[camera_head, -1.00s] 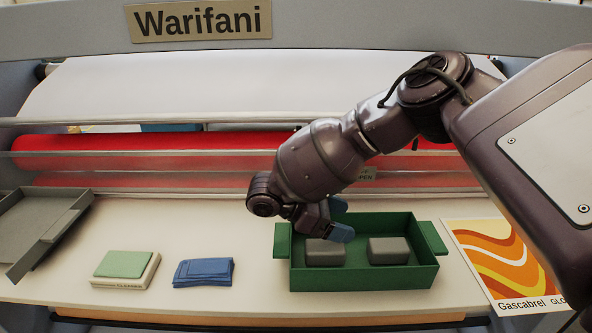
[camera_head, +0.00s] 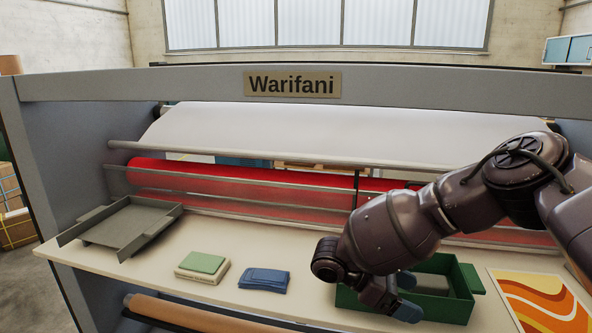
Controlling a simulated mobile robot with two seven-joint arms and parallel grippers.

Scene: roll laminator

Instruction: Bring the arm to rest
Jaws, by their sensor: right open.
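My right arm comes in from the right. Its gripper (camera_head: 405,302) points down over the green tray (camera_head: 462,303) with its blue-tipped fingers open and nothing seen between them. The arm and gripper cover the left part of the tray. One grey block (camera_head: 431,285) shows in the tray, to the right of the fingers. I cannot tell whether the fingertips touch the tray. My left gripper is not in view.
The laminator's red roller (camera_head: 230,180) runs behind the worktop (camera_head: 130,262). A grey open tray (camera_head: 125,228) stands at the left. A printed poster (camera_head: 540,300) lies at the right.

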